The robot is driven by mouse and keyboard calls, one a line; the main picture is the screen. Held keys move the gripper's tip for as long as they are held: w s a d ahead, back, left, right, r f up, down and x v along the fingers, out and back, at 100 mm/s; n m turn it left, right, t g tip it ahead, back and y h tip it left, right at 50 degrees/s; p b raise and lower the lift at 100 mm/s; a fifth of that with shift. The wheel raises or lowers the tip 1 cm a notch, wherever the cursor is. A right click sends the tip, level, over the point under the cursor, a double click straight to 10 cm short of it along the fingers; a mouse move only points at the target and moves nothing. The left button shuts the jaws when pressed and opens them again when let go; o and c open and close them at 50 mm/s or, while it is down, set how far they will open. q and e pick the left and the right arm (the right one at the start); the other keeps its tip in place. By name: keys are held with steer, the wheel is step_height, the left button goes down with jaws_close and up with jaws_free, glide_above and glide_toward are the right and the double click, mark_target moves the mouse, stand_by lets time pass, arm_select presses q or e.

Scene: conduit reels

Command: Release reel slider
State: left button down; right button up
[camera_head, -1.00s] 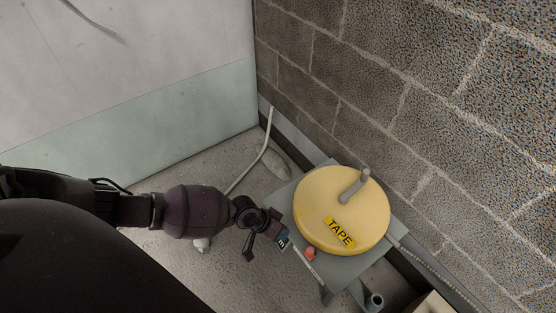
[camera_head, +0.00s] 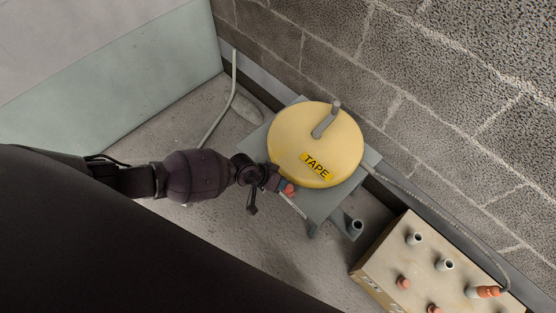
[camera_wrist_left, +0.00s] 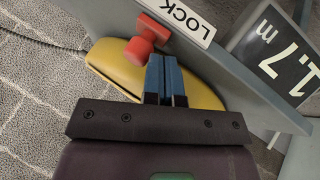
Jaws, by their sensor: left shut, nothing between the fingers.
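The yellow tape reel (camera_head: 290,135) sits on a grey stand (camera_head: 325,203) with a crank handle on top. The red slider knob (camera_head: 290,189) is on the stand's near side; in the left wrist view the red knob (camera_wrist_left: 143,47) stands beside a white LOCK label (camera_wrist_left: 187,16). My left gripper (camera_head: 280,186) is at the knob. In the left wrist view its blue fingers (camera_wrist_left: 165,72) are shut together with nothing between them. Their tips are right beside the knob; I cannot tell whether they touch it. My right gripper is not in view.
A display reading 1.7 m (camera_wrist_left: 285,48) is near the LOCK label. A box with several pipe stubs (camera_head: 382,258) stands at lower right, joined to the reel by a conduit (camera_head: 440,207). A block wall (camera_head: 420,120) is close behind. Floor in front is clear.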

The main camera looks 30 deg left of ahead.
mark_target(290, 190)
arm_select(q)
steer(key=d, duration=0.1)
steer(key=s+d+p, duration=0.1)
steer(key=d, duration=0.1)
steer(key=shift+d+r, duration=0.2)
steer(key=shift+d, duration=0.05)
steer(key=shift+s+d, duration=0.15)
steer(key=shift+d, duration=0.15)
steer(key=shift+s+d+f, duration=0.2)
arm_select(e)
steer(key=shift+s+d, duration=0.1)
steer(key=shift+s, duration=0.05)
arm_select(q)
steer(key=shift+a, duration=0.15)
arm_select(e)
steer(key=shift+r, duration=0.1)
